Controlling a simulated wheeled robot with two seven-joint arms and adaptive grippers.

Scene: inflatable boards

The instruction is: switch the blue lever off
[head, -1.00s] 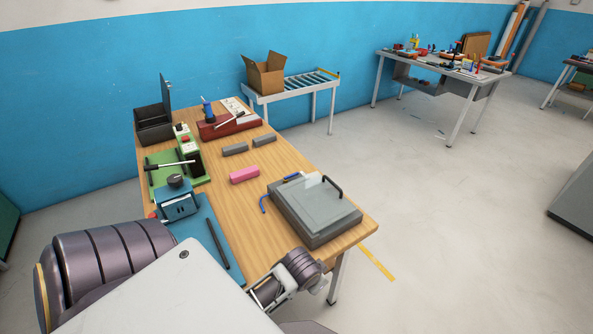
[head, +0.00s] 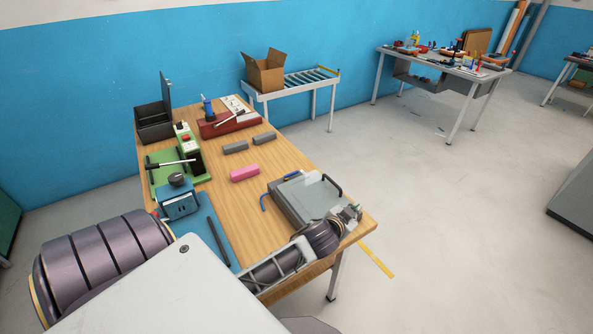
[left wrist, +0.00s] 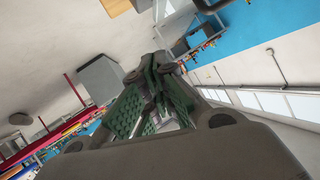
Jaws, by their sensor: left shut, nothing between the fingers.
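My left gripper (head: 352,213) is over the front right corner of the case, to the right of both blue parts, and hides that corner. In the left wrist view its fingers (left wrist: 160,72) are closed together with nothing between them. My right gripper is not in view.
A blue box with a black knob (head: 178,203), a green lever device (head: 192,165), a red base with a silver lever (head: 226,126), a pink block (head: 245,173) and grey blocks (head: 235,147) stand on the table (head: 225,210).

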